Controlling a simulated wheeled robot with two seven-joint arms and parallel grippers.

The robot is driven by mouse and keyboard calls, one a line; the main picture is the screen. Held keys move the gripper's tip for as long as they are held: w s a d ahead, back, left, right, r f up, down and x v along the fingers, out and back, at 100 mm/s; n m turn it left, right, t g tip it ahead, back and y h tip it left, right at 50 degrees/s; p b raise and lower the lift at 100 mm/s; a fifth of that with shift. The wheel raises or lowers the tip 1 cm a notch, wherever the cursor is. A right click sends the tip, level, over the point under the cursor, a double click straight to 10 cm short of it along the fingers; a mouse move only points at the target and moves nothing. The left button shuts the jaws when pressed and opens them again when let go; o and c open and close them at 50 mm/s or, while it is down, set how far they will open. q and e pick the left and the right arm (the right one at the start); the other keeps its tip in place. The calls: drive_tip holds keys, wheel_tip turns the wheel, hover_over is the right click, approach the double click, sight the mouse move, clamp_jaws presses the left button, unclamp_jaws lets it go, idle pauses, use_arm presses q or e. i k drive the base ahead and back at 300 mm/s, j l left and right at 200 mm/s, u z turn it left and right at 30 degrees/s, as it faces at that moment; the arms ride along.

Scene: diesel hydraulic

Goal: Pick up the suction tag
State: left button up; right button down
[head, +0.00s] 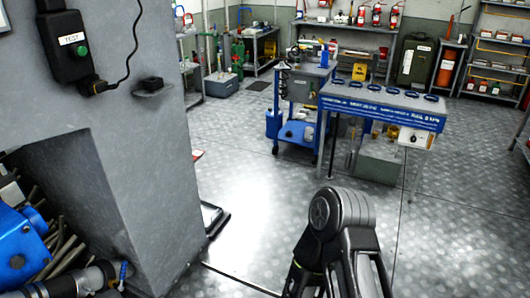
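A small blue tag-like piece (123,271) sits at the end of a dark pipe fitting (88,279) in the lower left of the head view. I cannot tell for sure whether it is the suction tag, and no lettering on it can be read. A dark jointed link of my own arm rises at the bottom, right of the middle, well apart from the pipe fitting. Neither of my grippers shows.
A large grey housing (150,190) fills the left, with a black TEST box (72,45) and a small ledge (153,91). Blue machinery (22,245) and hoses lie at lower left. A blue-edged workbench (385,103) stands farther back. The floor (270,200) between is largely clear.

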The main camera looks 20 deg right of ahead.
sight(197, 153)
drive_tip(key=z, duration=0.25)
drive_tip(key=i+l+u, duration=0.15)
drive_tip(key=u, duration=0.95)
drive_tip(key=i+l+u, duration=0.15)
drive_tip(key=l+u, duration=0.2)
drive_tip(key=l, duration=0.3)
drive_tip(key=i+l+u, duration=0.1)
drive_tip(key=l+u, duration=0.25)
drive_tip(key=l, duration=0.3)
drive_tip(key=l+u, duration=0.4)
drive_tip(key=l, duration=1.1)
drive_tip(key=k+l, duration=0.1)
drive_tip(key=l, duration=0.8)
drive_tip(key=l+u, duration=0.1)
drive_tip(key=l, duration=0.75)
drive_tip(key=k, duration=0.05)
